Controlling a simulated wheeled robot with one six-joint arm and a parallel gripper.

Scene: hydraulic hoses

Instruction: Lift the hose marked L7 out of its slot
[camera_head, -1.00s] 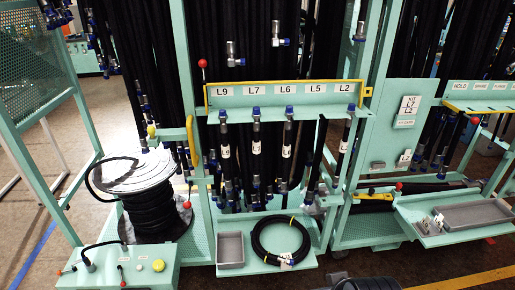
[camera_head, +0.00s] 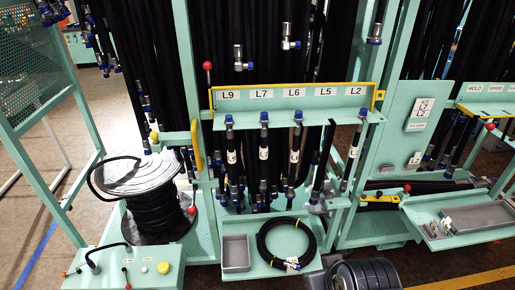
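The hose under the L7 label (camera_head: 262,93) is black with a blue cap on top and a white tag; this L7 hose (camera_head: 264,137) hangs upright in its slot in the green rack bar (camera_head: 310,104). Similar tagged hoses hang beside it: the L9 hose (camera_head: 231,140) to its left and the L6 hose (camera_head: 296,140) to its right. The L2 hose (camera_head: 354,145) hangs farther right, slightly tilted. My gripper's fingers do not show; only a dark rounded part, likely of my arm, shows at the bottom edge.
A low shelf holds a grey bin (camera_head: 236,252) and a coiled black hose (camera_head: 287,243). A hose reel (camera_head: 155,205) stands at left behind a control box (camera_head: 140,272). A grey tray (camera_head: 478,217) is at right. Dense black hoses hang behind the rack.

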